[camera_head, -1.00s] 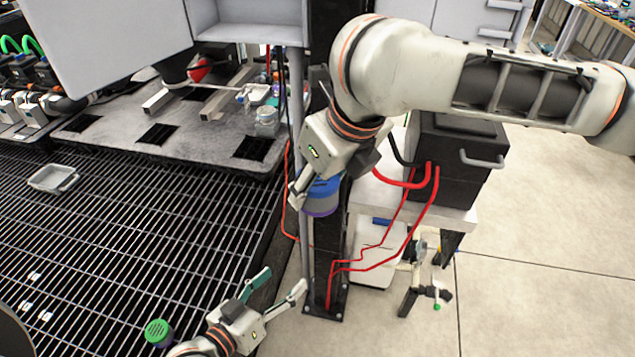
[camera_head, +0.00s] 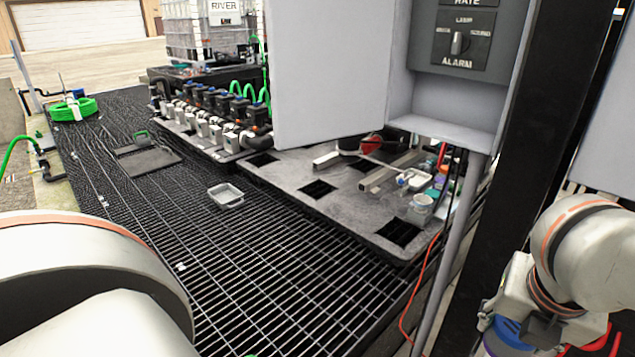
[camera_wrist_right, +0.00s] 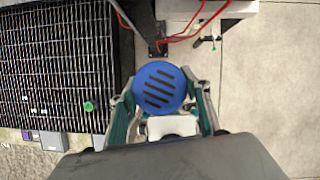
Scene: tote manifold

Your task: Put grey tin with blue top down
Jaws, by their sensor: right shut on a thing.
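The tin with the blue top (camera_wrist_right: 160,86) is between the fingers of my right gripper (camera_wrist_right: 162,104) in the right wrist view. Its round blue lid with dark slots faces that camera. In the head view the tin (camera_head: 505,338) shows at the lower right, partly cut off by the bottom edge, with a blue upper part and a purple lower part. My right gripper (camera_head: 535,328) is shut on it there, beside the dark post. My left arm fills the lower left corner of the head view, and its gripper is out of the frame.
A grey platform (camera_head: 290,205) with square holes carries beams and small jars (camera_head: 420,209). A dark post (camera_head: 490,190) and a grey alarm box (camera_head: 455,45) stand close by. A green-topped item (camera_wrist_right: 88,107) lies on the grating.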

